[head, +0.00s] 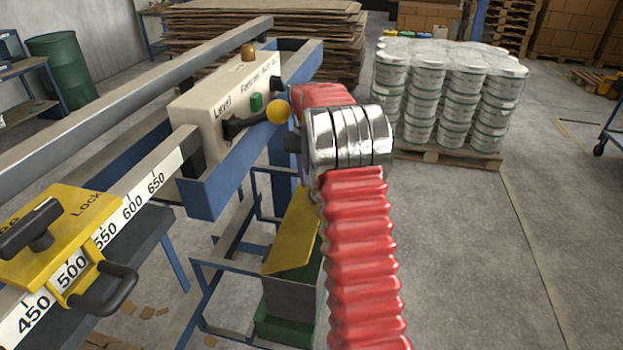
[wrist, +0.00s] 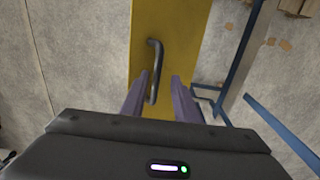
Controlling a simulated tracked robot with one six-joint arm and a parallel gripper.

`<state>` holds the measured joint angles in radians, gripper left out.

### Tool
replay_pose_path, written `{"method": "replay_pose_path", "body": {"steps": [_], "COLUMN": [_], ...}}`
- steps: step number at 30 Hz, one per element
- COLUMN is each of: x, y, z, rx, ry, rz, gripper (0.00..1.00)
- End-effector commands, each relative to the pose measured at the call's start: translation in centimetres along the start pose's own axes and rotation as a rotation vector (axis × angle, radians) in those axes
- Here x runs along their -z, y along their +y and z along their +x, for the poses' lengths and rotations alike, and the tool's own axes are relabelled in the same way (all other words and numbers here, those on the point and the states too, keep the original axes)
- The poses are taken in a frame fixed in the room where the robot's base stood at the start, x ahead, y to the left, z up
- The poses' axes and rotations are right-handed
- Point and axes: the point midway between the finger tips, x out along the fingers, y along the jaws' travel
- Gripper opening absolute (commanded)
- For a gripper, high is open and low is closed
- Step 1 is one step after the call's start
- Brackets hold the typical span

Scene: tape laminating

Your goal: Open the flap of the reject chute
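The chute's flap is a yellow panel (wrist: 177,30) running down the middle of the wrist view. A dark bar handle (wrist: 155,60) stands on it, upright in the picture. My gripper (wrist: 160,75) is open, its two fingers pointing at the flap. The handle lies between the fingers in the picture, closer to the left one. I cannot tell whether it touches that finger or how deep it sits. In the head view the yellow flap (head: 292,240) slopes above a grey and green box; my red-sleeved arm hides part of it, the handle and my gripper.
A blue frame (head: 205,195) carries a cream control box (head: 225,100) with a yellow-knobbed lever (head: 277,111) close to my arm. A scale rail with a yellow lock block (head: 60,235) runs at left. Stacked pails (head: 445,100) stand behind. Floor at right is clear.

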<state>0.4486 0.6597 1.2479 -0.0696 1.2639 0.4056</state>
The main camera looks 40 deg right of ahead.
Motion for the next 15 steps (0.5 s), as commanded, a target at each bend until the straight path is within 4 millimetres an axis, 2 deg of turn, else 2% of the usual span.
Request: {"method": "replay_pose_path", "body": {"steps": [8,15], "x": [0.1,0.2], "y": [0.1,0.1], "z": [-0.6,-3.4], "rx": [0.000,0.000], "ry": [0.003,0.005], "rz": [0.002,0.002], "gripper": [0.28,0.28]}}
